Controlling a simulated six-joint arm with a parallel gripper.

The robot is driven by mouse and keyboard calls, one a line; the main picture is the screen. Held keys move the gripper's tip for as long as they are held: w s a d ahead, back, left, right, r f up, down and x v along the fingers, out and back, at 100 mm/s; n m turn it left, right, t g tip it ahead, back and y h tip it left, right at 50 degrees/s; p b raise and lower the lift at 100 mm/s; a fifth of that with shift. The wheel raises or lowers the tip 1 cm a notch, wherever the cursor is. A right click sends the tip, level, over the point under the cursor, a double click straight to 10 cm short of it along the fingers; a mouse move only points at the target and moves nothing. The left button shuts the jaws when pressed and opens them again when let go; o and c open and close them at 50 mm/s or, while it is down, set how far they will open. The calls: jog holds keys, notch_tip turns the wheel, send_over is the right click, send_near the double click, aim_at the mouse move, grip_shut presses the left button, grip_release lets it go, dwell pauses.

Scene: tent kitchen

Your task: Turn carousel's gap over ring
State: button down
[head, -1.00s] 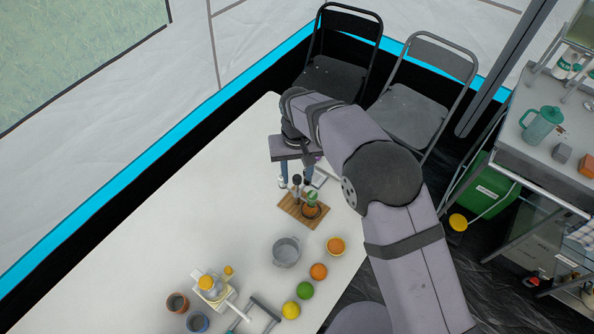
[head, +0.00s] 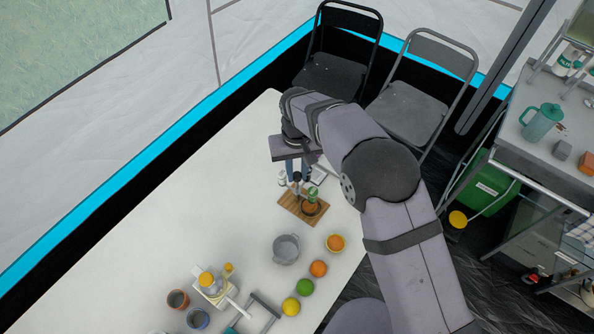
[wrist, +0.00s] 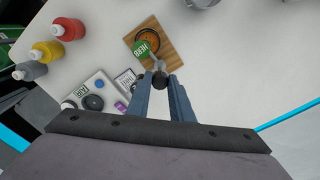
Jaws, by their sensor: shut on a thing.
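The carousel stands on a wooden board (head: 290,208) on the white table. In the wrist view the board (wrist: 177,40) carries a green piece lettered "HERB" (wrist: 141,49) and an orange-brown round thing (wrist: 153,33), which may be the ring, partly covered by the green piece. My gripper (wrist: 160,85) is shut on a dark knob (wrist: 160,81) with a pale stem, at the board's near edge in the wrist view. In the head view my gripper (head: 298,178) is at the board's far side. The carousel's gap cannot be made out.
A grey pot (head: 286,250) and several fruits, including an orange (head: 318,268), stand nearer in the head view. The table's left part is clear.

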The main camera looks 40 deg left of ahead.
jog(key=n+b, duration=0.1)
jog(key=n, duration=0.7)
jog(key=shift+n+b, duration=0.4)
jog(key=n, duration=0.4)
jog(key=shift+a+r+n, duration=0.1)
jog(key=shift+n, duration=0.2)
jog(key=shift+n+b, duration=0.3)
jog(key=shift+n, duration=1.6)
jog(key=c, duration=1.7)
grip_release()
jog(key=shift+o, duration=0.7)
